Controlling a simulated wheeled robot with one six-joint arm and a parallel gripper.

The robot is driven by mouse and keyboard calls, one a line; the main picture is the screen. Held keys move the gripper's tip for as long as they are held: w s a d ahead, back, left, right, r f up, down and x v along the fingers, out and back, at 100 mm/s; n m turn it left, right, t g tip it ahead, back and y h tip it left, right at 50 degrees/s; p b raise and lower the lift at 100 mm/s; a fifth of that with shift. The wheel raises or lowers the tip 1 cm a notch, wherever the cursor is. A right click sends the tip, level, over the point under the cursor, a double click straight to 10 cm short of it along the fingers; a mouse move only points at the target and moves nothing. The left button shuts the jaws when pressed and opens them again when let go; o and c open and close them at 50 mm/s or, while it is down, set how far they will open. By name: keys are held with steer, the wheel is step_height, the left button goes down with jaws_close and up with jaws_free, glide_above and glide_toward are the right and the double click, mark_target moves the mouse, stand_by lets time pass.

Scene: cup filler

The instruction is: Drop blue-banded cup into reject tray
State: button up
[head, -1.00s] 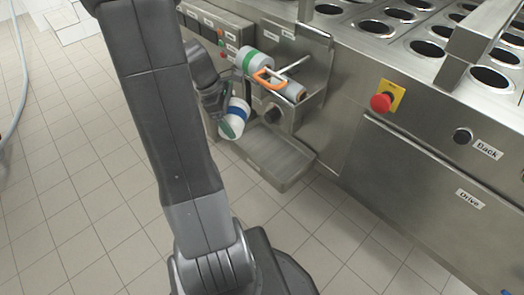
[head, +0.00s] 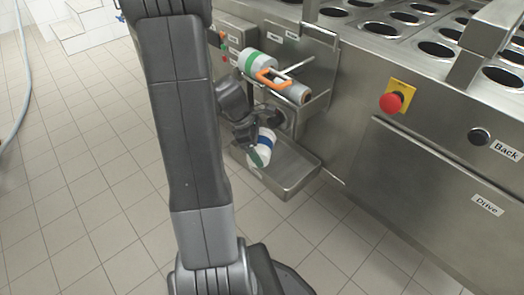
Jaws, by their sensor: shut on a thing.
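Part of the cup is hidden by the jaws. The cup shows over the left part of the reject tray (head: 296,178), a shallow steel tray low on the machine's side. I cannot tell how high the cup is above the tray floor. The visible part of the tray looks empty.
A red stop button (head: 391,102) is on the machine's front. Tiled floor (head: 80,180) is clear on the left.

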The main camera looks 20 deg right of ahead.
steer(key=shift+s+d+f+b, duration=0.3)
steer(key=shift+d+f, duration=0.15)
steer(key=shift+w+a+f, duration=0.1)
steer(key=shift+f, duration=0.05)
steer(key=shift+f, duration=0.2)
steer(key=o, duration=0.8)
steer(key=shift+o, duration=0.2)
steer(key=shift+r, duration=0.15)
steer(key=p+v, duration=0.4)
steer(key=v, duration=0.8)
